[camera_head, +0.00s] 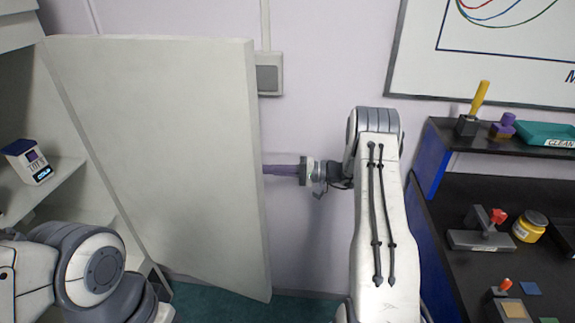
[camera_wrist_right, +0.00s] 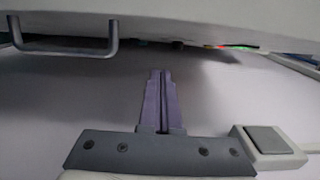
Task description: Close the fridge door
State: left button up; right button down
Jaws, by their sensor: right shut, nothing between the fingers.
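The fridge door (camera_head: 165,160) is a large pale panel in the head view, swung wide open from the fridge (camera_head: 60,110) at the left, with its inner face toward me. My right gripper (camera_head: 275,170) has purple fingers, shut and empty, pointing left at the door's free edge. The fingertips pass out of sight behind that edge, on the outer side. In the right wrist view the shut fingers (camera_wrist_right: 158,85) point toward the door (camera_wrist_right: 210,22), near its grey bar handle (camera_wrist_right: 65,45). I cannot tell whether they touch the door. My left gripper is not in view.
A white and blue box (camera_head: 28,162) stands on a fridge shelf. A dark bench (camera_head: 460,200) with tools and a yellow jar (camera_head: 530,226) is at the right. A wall switch (camera_head: 269,75) is behind the door's upper right edge.

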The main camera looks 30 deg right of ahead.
aim_at(259, 179)
jog(key=a+p, duration=0.1)
jog(key=s+a+p, duration=0.1)
jog(key=a, duration=0.2)
jog(key=shift+s+a+p, duration=0.35)
jog(key=shift+s+p, duration=0.05)
